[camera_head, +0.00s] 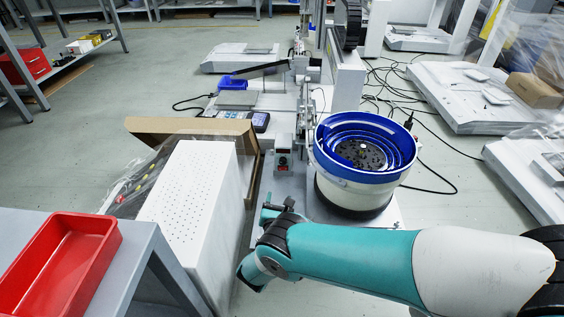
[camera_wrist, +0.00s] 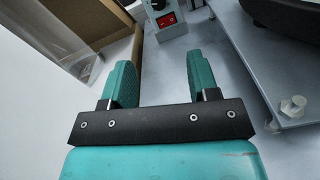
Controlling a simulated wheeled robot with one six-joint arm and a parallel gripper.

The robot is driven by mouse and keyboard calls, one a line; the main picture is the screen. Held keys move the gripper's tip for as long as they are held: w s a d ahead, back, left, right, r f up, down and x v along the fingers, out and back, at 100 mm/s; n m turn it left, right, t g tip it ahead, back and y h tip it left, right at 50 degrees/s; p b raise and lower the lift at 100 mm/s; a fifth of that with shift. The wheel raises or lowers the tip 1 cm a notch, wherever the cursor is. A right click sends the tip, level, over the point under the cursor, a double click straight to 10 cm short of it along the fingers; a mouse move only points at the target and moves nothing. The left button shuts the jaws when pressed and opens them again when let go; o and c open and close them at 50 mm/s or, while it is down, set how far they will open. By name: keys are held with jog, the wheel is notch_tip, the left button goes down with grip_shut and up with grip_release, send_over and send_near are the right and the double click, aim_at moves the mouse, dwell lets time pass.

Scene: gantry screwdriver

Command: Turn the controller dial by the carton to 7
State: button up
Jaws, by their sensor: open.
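The controller (camera_head: 283,164) is a small grey box with a red switch on its front, standing close to the open carton (camera_head: 247,133). In the wrist view the controller (camera_wrist: 166,18) is at the top edge, with its red switch and part of a dark dial (camera_wrist: 157,4) above it. The dial's setting is not readable. My gripper (camera_head: 279,207) is in front of the controller, apart from it. In the wrist view my gripper (camera_wrist: 161,72) is open and empty, its two teal fingers pointing toward the controller. The carton (camera_wrist: 122,60) lies left of the fingers.
The blue-and-white bowl feeder (camera_head: 362,150) stands right of the controller. A white perforated block (camera_head: 192,178) stands left of my gripper. A red tray (camera_head: 62,262) sits on a grey table at the lower left. A bolt (camera_wrist: 293,106) sticks up from the plate edge.

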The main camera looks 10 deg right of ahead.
aim_at(283, 163)
jog(key=shift+a+f+n+t+y+b, duration=0.15)
jog(key=shift+f+n+t+y+b, duration=0.15)
jog(key=shift+f+n, duration=0.3)
jog(key=shift+w+d+f+b, duration=0.2)
jog(key=shift+w+b, duration=0.45)
jog(key=shift+b, duration=0.45)
jog(key=b+x, duration=0.4)
jog(key=x, duration=0.1)
jog(key=b+x, duration=0.4)
jog(key=x, duration=0.1)
jog(key=b+x, duration=0.4)
jog(key=shift+w+d+r, duration=0.15)
jog(key=shift+w+d, duration=0.15)
jog(key=shift+d, duration=0.1)
jog(key=shift+w+d+r+b, duration=0.2)
jog(key=shift+w+b, duration=0.3)
jog(key=shift+w, duration=0.15)
jog(key=c, duration=0.9)
jog(key=shift+c, duration=0.2)
